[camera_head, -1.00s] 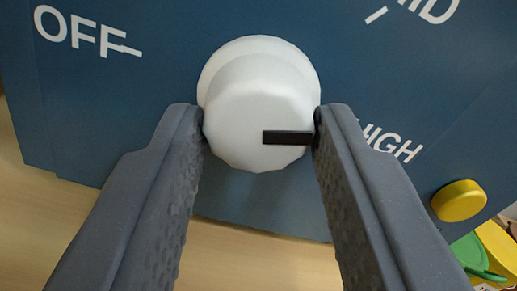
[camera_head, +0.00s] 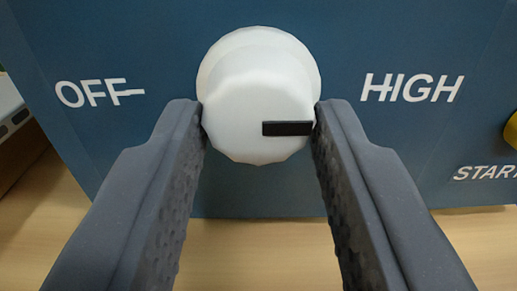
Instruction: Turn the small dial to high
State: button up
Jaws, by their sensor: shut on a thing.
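The small dial is a white faceted knob (camera_head: 258,85) on a blue panel, in the middle of the head view. Its black pointer mark (camera_head: 287,128) lies level and points right, to the side of the white HIGH label (camera_head: 412,88). The OFF label (camera_head: 98,92) with its tick is on the left. My gripper (camera_head: 259,116) is shut on the knob, one grey finger against each side. The right fingertip touches or nearly covers the pointer's outer end.
The blue panel (camera_head: 130,150) stands on a light wooden surface (camera_head: 255,255), which is clear in front. A START label (camera_head: 487,173) and part of a yellow button (camera_head: 511,130) are at the right edge. A grey object (camera_head: 8,105) shows at the far left.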

jog(key=shift+f, duration=0.1)
jog(key=o, duration=1)
jog(key=shift+c, duration=0.2)
jog(key=shift+s, duration=0.15)
jog(key=s+d+b, duration=0.1)
jog(key=s, duration=1.2)
jog(key=shift+s+b, duration=0.2)
jog(key=shift+b, duration=0.2)
